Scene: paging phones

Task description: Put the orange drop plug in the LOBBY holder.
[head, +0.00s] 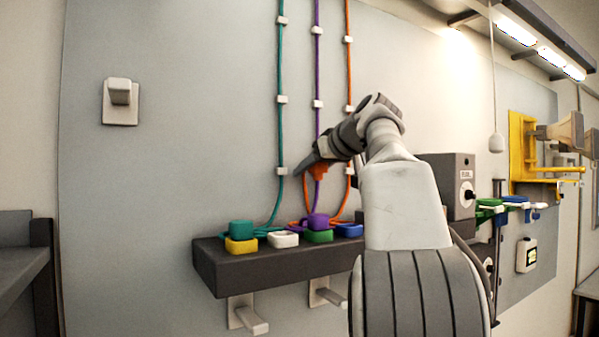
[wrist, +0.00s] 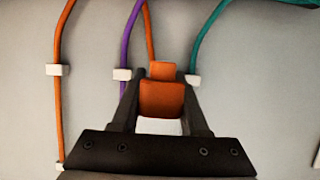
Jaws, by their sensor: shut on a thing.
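The orange drop plug (head: 320,171) hangs in the jaws of my gripper (head: 310,166), above the dark shelf. In the wrist view, my gripper (wrist: 162,88) has its two fingers on either side of the orange plug (wrist: 162,98), with a white part below it. An orange cord (head: 348,100) runs down the wall and loops near the shelf. Yellow (head: 241,246), white (head: 283,239), green (head: 318,237) and blue (head: 348,231) holders sit on the shelf. I cannot read a LOBBY label on any of them.
A teal plug (head: 241,229) sits at the yellow holder and a purple plug (head: 317,221) at the green one. The white holder looks empty. Teal and purple cords run up the wall beside the orange one. A grey speaker box (head: 450,185) stands right of my arm.

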